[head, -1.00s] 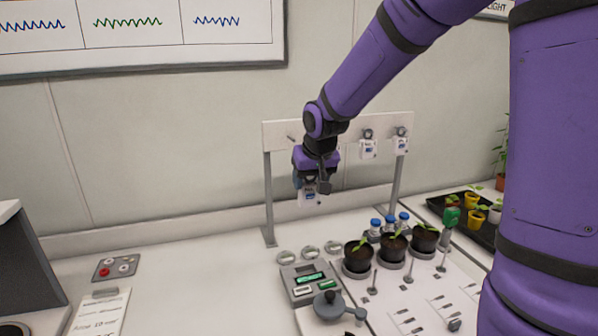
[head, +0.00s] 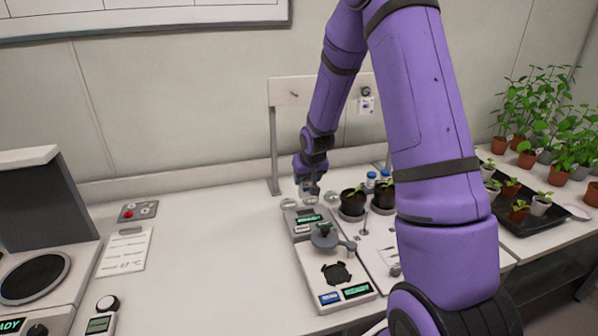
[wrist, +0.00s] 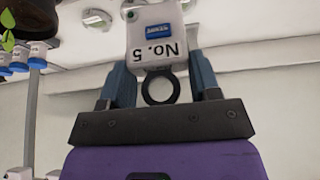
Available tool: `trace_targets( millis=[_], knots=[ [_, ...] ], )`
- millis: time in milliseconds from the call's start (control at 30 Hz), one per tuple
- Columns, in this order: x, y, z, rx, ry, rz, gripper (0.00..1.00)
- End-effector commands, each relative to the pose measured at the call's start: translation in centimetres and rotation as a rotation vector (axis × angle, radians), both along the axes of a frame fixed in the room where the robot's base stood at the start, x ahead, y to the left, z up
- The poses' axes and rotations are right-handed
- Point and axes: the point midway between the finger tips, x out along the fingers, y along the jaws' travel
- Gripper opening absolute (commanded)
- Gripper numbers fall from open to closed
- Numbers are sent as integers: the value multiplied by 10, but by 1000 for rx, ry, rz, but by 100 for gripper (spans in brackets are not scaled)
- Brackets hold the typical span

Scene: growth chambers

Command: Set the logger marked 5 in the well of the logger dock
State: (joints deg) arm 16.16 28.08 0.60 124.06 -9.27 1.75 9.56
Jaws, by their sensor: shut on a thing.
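The logger marked 5 (wrist: 155,38) is a small white box with a blue label, a "No. 5" marking and a dark ring at one end. My gripper (wrist: 160,72) is shut on it, one finger on each side. In the head view my gripper (head: 308,186) hangs over the bench, just behind a grey unit with a green display (head: 303,222), which looks like the logger dock. The logger is small and partly hidden by the fingers there. I cannot make out the well clearly or tell the exact gap below the logger.
A peg rail (head: 285,92) stands behind, with another white logger (head: 365,104) hanging on it. Potted seedlings (head: 352,202) stand to the right of the grey unit. A device with a dark round pad (head: 336,273) and knobbed lever is in front. The bench to the left is mostly clear.

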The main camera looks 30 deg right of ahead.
Motion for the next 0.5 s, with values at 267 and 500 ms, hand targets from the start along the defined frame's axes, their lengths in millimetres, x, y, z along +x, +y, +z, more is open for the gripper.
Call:
trace_targets(
  millis=[267, 500],
  knots=[
    [0, 0, -17, 0, 2, 1, 32],
    [0, 0, -37, 0, 2, 1, 32]
  ],
)
